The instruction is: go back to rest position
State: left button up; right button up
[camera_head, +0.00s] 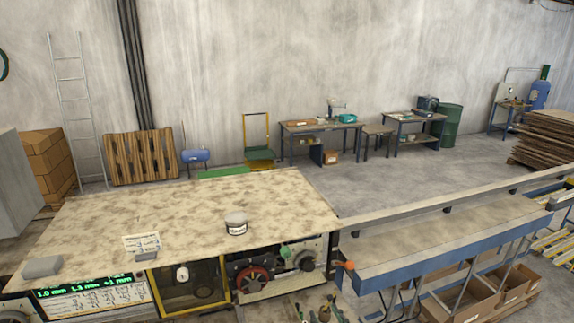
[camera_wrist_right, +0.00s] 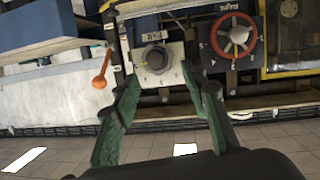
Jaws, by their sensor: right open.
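My right gripper (camera_wrist_right: 160,78) is open and empty in the right wrist view, its two green-and-dark fingers spread in front of the machine's control panel. A grey knob (camera_wrist_right: 154,58) on a white plate appears between the fingertips; I cannot tell how far off it is. In the head view the fingertips of this gripper (camera_head: 325,312) show small at the bottom edge, below the machine front. The grey knob (camera_head: 306,262) and a red handwheel (camera_head: 253,282) sit on that front. My left gripper is not in view.
A lever with an orange knob (camera_wrist_right: 99,82) is left of the fingers; the red wheel (camera_wrist_right: 236,38) is to their right. The machine's stained top (camera_head: 180,205) carries a jar (camera_head: 236,226). A blue-edged conveyor (camera_head: 440,240) extends right, with cardboard boxes (camera_head: 470,295) beneath.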

jog(key=s+d+f+m+g+h, duration=0.1)
jog(key=s+d+f+g+h, duration=0.15)
jog(key=s+d+f, duration=0.55)
jog(key=s+d+f+m+g+h, duration=0.1)
jog(key=s+d+f+g, duration=0.2)
jog(key=s+d+f, duration=0.5)
jog(key=s+d+f+m+g, duration=0.1)
jog(key=s+d+f+g, duration=0.25)
jog(key=s+f, duration=0.4)
jog(key=s+d+f+m+g, duration=0.15)
jog(key=s+d+f, duration=0.35)
jog(key=s, duration=0.5)
notch_tip(320, 180, down, 39)
jog(key=a+n+g+b, duration=0.2)
jog(key=b, duration=0.8)
jog(key=s+f+b, duration=0.4)
jog(key=s+f, duration=0.6)
jog(key=f, duration=0.3)
jog(key=s+f+g+b, duration=0.1)
jog(key=s+f+b, duration=0.4)
jog(key=s+f, duration=0.5)
notch_tip(320, 180, down, 5)
jog(key=shift+s+r, duration=0.2)
jog(key=shift+s, duration=0.2)
jog(key=shift+d, duration=0.1)
